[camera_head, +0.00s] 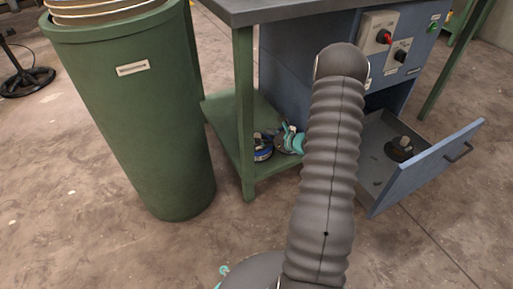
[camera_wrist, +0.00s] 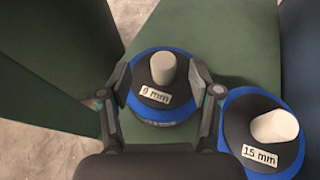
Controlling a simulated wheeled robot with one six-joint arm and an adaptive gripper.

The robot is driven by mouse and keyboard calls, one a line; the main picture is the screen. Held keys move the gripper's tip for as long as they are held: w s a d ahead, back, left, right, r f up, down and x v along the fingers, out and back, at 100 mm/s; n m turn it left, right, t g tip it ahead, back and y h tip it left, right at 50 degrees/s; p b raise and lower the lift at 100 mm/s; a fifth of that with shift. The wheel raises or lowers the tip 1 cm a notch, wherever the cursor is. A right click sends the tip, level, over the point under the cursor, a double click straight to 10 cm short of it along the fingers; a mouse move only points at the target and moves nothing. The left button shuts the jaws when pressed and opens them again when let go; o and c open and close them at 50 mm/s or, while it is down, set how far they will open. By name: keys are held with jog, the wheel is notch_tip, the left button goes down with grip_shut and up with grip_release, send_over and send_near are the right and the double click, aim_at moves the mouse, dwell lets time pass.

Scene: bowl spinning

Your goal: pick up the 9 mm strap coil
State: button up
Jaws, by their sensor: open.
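The 9 mm strap coil (camera_wrist: 173,108) has a blue rim, a dark top, a pale grey knob and a white "9 mm" label. In the wrist view it sits upright on a green shelf (camera_wrist: 225,55). My gripper (camera_wrist: 160,82) is open, with one finger on each side of this coil. I cannot tell whether the fingers touch it. The 15 mm strap coil (camera_wrist: 238,118), also blue-rimmed, stands close by at the right. In the head view my arm hides part of the shelf area, and the coil labels there are too small to read.
The lower green shelf (camera_head: 226,118) lies under the workbench top (camera_head: 270,10). A green bin (camera_head: 130,120) stands at the left. A blue drawer (camera_head: 425,168) is open at the right with a dark round item (camera_head: 401,151) inside. Bare floor lies in front.

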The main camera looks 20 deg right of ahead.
aim_at(257, 135)
jog(key=shift+d+f+b+x, duration=0.1)
jog(key=shift+f+b+x, duration=0.1)
jog(key=shift+x, duration=0.75)
jog(key=shift+d+f+b+x, duration=0.1)
jog(key=shift+f+x, duration=0.05)
jog(key=shift+x, duration=0.75)
jog(key=shift+d+f+b+x, duration=0.1)
jog(key=shift+f+x, duration=0.1)
jog(key=shift+x, duration=0.75)
jog(key=shift+s+r, duration=0.1)
jog(key=shift+s, duration=0.05)
grip_shut()
